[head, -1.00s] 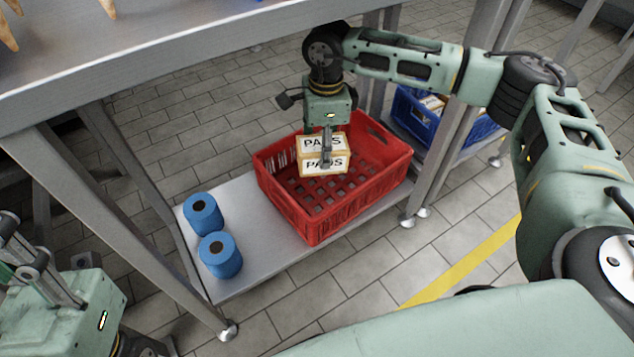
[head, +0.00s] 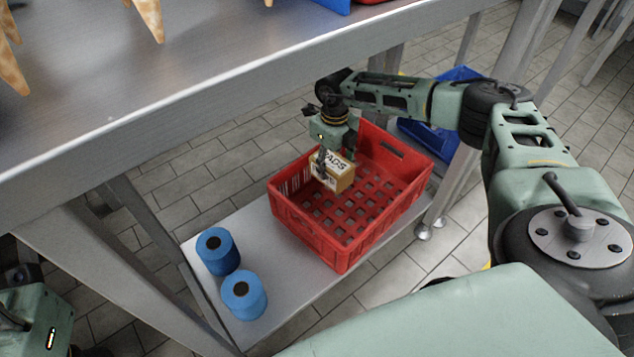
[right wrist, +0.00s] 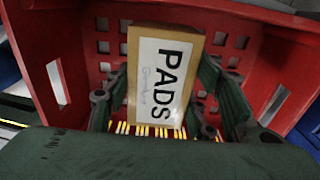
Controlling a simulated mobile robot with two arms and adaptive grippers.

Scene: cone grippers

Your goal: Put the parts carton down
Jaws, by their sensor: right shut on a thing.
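A tan carton (head: 341,181) with a white label reading PADS is held in my right gripper (head: 322,172). It hangs over the left back part of the red crate (head: 312,224), slightly tilted in the picture. I cannot tell if its underside touches the crate floor. In the right wrist view the carton (right wrist: 159,82) sits between the two fingers, with the red crate wall (right wrist: 60,30) behind it. My left arm's end (head: 35,318) shows at the lower left edge; its fingertips cannot be made out.
The crate stands on a low grey shelf (head: 300,315). Two blue rolls, a farther one (head: 217,252) and a nearer one (head: 243,296), stand left of it. A steel tabletop (head: 200,60) overhangs. A blue crate (head: 433,142) is behind to the right.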

